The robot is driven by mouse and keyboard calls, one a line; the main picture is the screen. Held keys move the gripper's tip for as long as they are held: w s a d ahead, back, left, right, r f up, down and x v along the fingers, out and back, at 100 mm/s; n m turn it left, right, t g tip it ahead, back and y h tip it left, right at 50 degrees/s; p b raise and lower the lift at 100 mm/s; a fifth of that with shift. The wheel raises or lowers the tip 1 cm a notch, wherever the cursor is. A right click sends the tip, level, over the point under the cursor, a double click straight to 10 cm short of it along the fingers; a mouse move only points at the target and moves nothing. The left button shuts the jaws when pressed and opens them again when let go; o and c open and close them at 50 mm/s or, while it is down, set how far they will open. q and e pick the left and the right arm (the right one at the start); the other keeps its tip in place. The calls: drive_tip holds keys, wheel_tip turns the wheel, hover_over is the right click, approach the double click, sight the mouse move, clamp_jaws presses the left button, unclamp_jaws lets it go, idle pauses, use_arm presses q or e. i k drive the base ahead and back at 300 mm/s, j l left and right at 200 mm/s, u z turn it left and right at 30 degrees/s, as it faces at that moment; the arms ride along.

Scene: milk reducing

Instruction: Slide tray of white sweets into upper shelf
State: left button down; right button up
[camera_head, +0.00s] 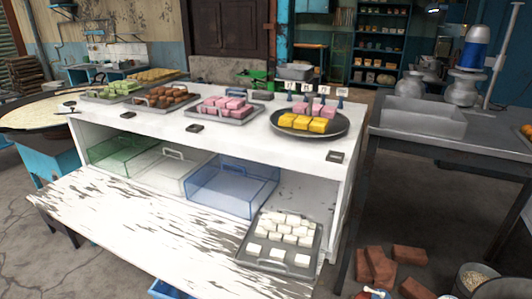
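A grey metal tray (311,264) holds several white square sweets (285,233). It lies on the worn white lower tabletop (150,235), near its right end. It has a handle along its front edge. Behind it stands a white counter with an open shelf space (305,188) under its top. That space is empty to the right of a clear blue box, and the tray's back edge lies in front of it. Neither of my grippers shows in the view.
Clear green (122,150), colourless (170,170) and blue boxes (232,186) fill the shelf's left and middle. Sweet trays and a round dark platter (340,127) stand on the counter top (235,130). A steel table (440,145) is at right; bricks (376,265) lie on the floor.

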sight(294, 235)
drive_tip(key=i+j, duration=0.2)
drive_tip(key=j, duration=0.15)
drive_tip(key=i+j, duration=0.15)
drive_tip(key=j, duration=0.15)
drive_tip(key=i+j, duration=0.2)
drive_tip(key=j, duration=0.15)
drive_tip(key=i+j, duration=0.2)
drive_tip(key=j, duration=0.15)
